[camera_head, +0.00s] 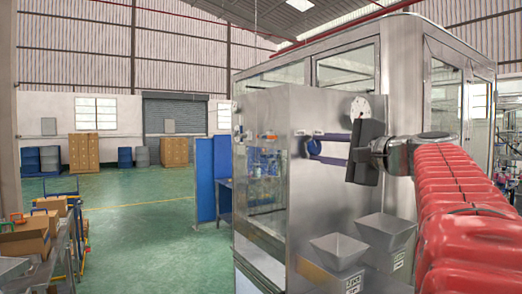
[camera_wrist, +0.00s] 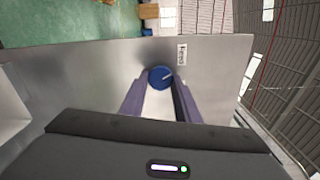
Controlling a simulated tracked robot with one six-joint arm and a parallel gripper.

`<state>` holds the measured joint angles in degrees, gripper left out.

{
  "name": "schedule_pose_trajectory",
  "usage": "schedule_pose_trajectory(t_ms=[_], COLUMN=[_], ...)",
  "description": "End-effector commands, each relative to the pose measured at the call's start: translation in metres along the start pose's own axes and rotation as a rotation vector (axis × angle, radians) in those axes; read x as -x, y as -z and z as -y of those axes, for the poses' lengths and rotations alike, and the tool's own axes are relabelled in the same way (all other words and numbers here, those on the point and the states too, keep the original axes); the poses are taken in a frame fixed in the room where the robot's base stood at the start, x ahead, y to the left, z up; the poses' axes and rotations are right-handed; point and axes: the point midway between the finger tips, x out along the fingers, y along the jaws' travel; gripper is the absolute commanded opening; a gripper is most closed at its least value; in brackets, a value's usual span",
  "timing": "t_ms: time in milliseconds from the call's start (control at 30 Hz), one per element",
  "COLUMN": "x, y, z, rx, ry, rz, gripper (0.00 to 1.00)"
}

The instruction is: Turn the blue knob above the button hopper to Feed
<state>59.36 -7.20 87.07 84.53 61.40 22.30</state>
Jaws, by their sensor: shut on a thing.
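The blue knob (camera_wrist: 160,77) sits on the grey metal panel, between the tips of my gripper (camera_wrist: 159,90) in the wrist view. Its white pointer line slants to the right and slightly up. A small white label (camera_wrist: 182,53), which seems to read Feed, is above and right of the knob. In the head view, my gripper (camera_head: 312,147) reaches left with its purple fingers to the knob, which shows as a small blue patch. The fingers are shut on the knob. Two grey hoppers (camera_head: 338,245) (camera_head: 385,230) stand below; I cannot tell which is for buttons.
The metal panel (camera_head: 310,190) fronts a glazed cabinet (camera_head: 340,70). A round white dial (camera_head: 359,107) is behind my gripper. Blue partitions (camera_head: 205,180) stand left of the machine, and boxes (camera_head: 27,238) sit at far left. The green floor between is clear.

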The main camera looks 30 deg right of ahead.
Motion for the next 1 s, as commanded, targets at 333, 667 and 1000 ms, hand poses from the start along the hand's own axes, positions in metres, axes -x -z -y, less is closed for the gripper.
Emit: schedule_pose_trajectory(t_ms=[333,667,1000], x=[-0.0009,-0.0012,-0.0013], y=[-0.0004,-0.0005,-0.0002], z=[-0.0035,-0.0042,-0.0049], rx=[0.237,0.314,0.315], ry=[-0.009,-0.01,-0.012], rz=[0.006,0.007,0.007], gripper=[0.07,0.07,0.07])
